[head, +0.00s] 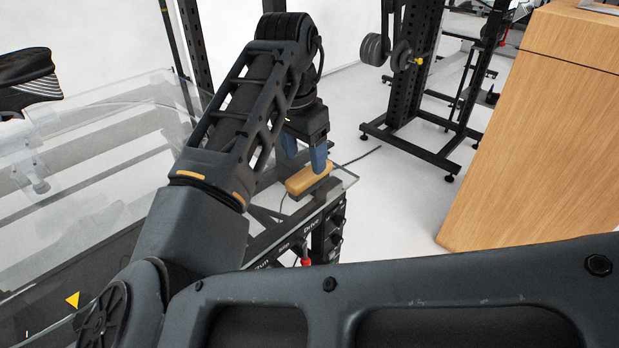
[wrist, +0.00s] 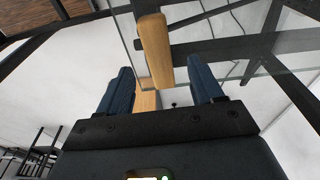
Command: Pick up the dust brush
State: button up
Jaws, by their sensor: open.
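The dust brush, a tan wooden block-like piece (head: 309,179), lies at the corner of the glass top in the head view. It also shows in the wrist view as a long wooden bar (wrist: 154,50), its near end between the lines of my two fingers. My gripper (head: 304,165) has blue fingers and is over the brush in the head view. In the wrist view my gripper (wrist: 162,80) is open, one finger on each side of the brush's near end. I cannot tell whether either finger touches it. Its bristles are not visible.
The glass top (head: 90,190) spreads to the left, its corner edge near the brush. A black panel with knobs (head: 310,240) sits below that edge. A wooden cabinet (head: 555,120) stands at the right, and a black rack (head: 405,75) stands behind on open white floor.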

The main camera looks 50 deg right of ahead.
aim_at(309, 171)
jog(key=f, duration=0.2)
jog(key=d+f, duration=0.1)
jog(key=f, duration=0.1)
jog(key=shift+f, duration=0.4)
jog(key=shift+c, duration=0.3)
jog(key=c, duration=1)
jog(key=shift+r, duration=0.1)
jog(key=shift+d+r, duration=0.1)
jog(key=shift+r, duration=0.4)
notch_tip(309, 171, up, 3)
jog(key=shift+f, duration=0.2)
jog(key=s+d+r, duration=0.2)
jog(key=s, duration=0.1)
jog(key=s+d+r, duration=0.2)
jog(key=s+r, duration=0.1)
jog(key=s+d+r, duration=0.2)
jog(key=s+d, duration=0.1)
jog(key=shift+s+r, duration=0.15)
jog(key=shift+s, duration=0.05)
